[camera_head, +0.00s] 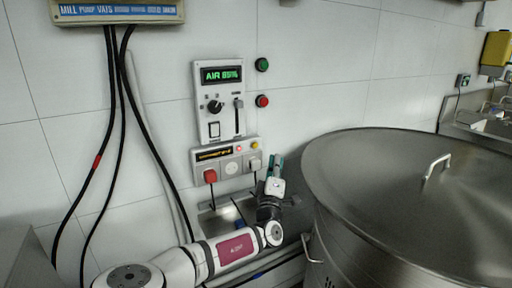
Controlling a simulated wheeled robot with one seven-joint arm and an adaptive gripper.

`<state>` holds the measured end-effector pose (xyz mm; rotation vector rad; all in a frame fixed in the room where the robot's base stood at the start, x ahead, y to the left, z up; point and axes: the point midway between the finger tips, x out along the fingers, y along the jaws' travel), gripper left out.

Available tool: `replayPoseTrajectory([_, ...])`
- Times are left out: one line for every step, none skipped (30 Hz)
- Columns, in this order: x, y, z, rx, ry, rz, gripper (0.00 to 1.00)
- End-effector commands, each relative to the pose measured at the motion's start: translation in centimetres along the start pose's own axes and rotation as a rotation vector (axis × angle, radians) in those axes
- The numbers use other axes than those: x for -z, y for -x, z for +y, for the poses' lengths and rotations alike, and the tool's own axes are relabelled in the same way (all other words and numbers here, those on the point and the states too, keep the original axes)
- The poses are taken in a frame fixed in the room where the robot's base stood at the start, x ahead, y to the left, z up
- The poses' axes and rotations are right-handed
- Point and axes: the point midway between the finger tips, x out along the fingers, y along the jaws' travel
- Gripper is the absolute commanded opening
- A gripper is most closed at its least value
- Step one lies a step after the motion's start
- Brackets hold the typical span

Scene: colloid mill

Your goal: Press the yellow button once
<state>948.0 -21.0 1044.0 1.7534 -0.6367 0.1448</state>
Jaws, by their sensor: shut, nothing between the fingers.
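The small round yellow button (255,146) sits at the upper right of the lower wall panel (231,169). My gripper (276,162) is in front of the wall, just right of and slightly below the yellow button in the picture. Its teal fingers are shut and empty, pointing up. I cannot tell how far its tips are from the panel. The button is not covered.
The lower panel also has a small red light (239,148) and a red block (210,175). Above it is the AIR panel (220,100), with green (262,64) and red (262,101) wall buttons beside it. A large steel vat (370,175) stands close on the right.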

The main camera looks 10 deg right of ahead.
Motion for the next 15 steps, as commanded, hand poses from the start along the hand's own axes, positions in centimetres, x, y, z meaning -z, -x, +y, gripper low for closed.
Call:
replayPoseTrajectory([0.2,-0.3,-0.4,-0.001,-0.001,0.001,0.00])
replayPoseTrajectory([0.4,-0.6,-0.6,-0.001,-0.001,0.001,0.00])
replayPoseTrajectory([0.6,-0.9,-0.9,0.000,-0.001,0.001,0.00])
replayPoseTrajectory([0.8,-1.1,-1.1,0.000,-0.001,0.001,0.00])
replayPoseTrajectory([1.0,-1.4,-1.3,-0.001,-0.002,0.001,0.00])
replayPoseTrajectory([1.3,-1.8,-1.6,0.000,-0.002,0.002,0.00])
replayPoseTrajectory([1.5,-2.1,-1.9,0.000,-0.001,0.001,0.00])
replayPoseTrajectory([1.6,-2.4,-2.1,0.000,-0.001,0.000,0.00])
replayPoseTrajectory([1.9,-2.7,-2.4,0.000,-0.002,0.001,0.00])
replayPoseTrajectory([2.2,-3.0,-2.5,-0.001,-0.003,0.001,0.00])
replayPoseTrajectory([2.4,-3.3,-2.7,0.000,-0.002,0.001,0.00])
replayPoseTrajectory([2.6,-3.6,-3.0,0.000,-0.002,0.000,0.00])
replayPoseTrajectory([2.9,-3.9,-3.2,0.000,-0.002,0.001,0.00])
replayPoseTrajectory([3.0,-4.1,-3.4,0.000,-0.003,0.001,0.00])
replayPoseTrajectory([3.2,-4.4,-3.6,0.000,-0.003,0.000,0.00])
